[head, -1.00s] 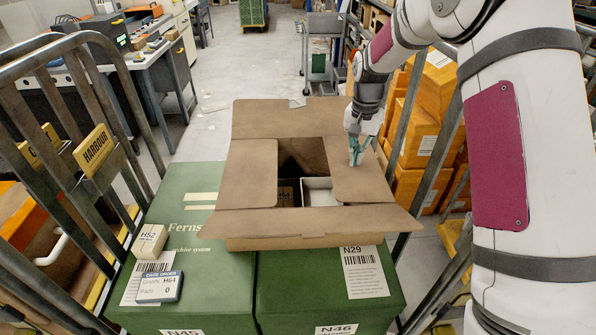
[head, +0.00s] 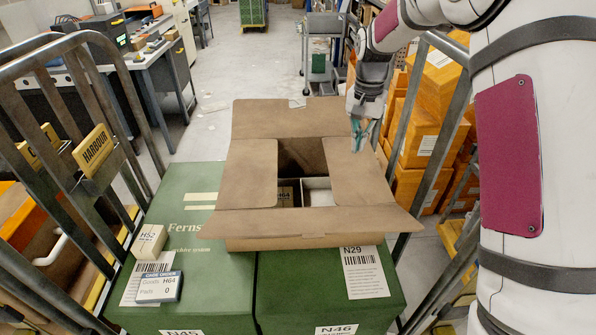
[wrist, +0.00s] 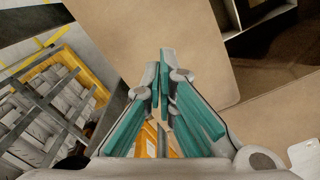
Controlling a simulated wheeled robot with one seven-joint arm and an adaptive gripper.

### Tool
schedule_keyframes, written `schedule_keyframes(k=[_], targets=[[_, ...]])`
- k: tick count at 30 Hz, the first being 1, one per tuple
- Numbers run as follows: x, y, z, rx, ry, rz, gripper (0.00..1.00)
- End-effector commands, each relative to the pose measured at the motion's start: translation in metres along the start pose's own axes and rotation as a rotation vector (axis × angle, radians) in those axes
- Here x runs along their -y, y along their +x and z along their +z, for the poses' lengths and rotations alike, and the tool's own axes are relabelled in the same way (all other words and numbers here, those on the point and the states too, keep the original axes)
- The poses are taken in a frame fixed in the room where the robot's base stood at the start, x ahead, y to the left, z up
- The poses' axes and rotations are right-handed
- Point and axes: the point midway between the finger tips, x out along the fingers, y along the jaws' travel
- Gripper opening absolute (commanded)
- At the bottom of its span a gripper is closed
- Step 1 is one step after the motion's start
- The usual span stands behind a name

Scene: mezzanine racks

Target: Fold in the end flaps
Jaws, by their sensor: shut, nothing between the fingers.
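An open brown cardboard carton (head: 300,242) stands on green archive boxes. Its left end flap (head: 248,172) and right end flap (head: 358,178) lie inward, roughly level, over the sides of the opening. The far long flap (head: 285,118) and near long flap (head: 300,222) are spread outward. Inside, a dark box and a light-coloured item (head: 318,192) show through the gap. My gripper (head: 360,148) is shut and empty, above the right side near the far end of the right flap. In the wrist view the teal fingers (wrist: 160,85) are together, with the flap (wrist: 160,35) beyond.
Green boxes (head: 190,215) fill the trolley beneath the carton. Metal cage rails (head: 75,150) rise left and right. Orange boxes (head: 415,130) are stacked at right.

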Motion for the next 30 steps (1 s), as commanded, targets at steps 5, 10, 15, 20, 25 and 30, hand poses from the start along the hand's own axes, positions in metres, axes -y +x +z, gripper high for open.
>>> schedule_keyframes(k=[5, 10, 15, 20, 25, 30], targets=[[0.000, -0.020, -0.001, -0.001, 0.000, 0.000, 0.00], [0.000, -0.039, -0.001, -0.003, 0.000, -0.001, 0.00], [0.000, -0.057, -0.001, -0.002, 0.000, -0.001, 0.00], [0.000, -0.074, -0.001, -0.002, 0.000, 0.000, 0.00], [0.000, -0.087, 0.000, -0.001, 0.000, 0.000, 0.00], [0.000, -0.089, 0.000, 0.000, 0.000, 0.000, 0.00]])
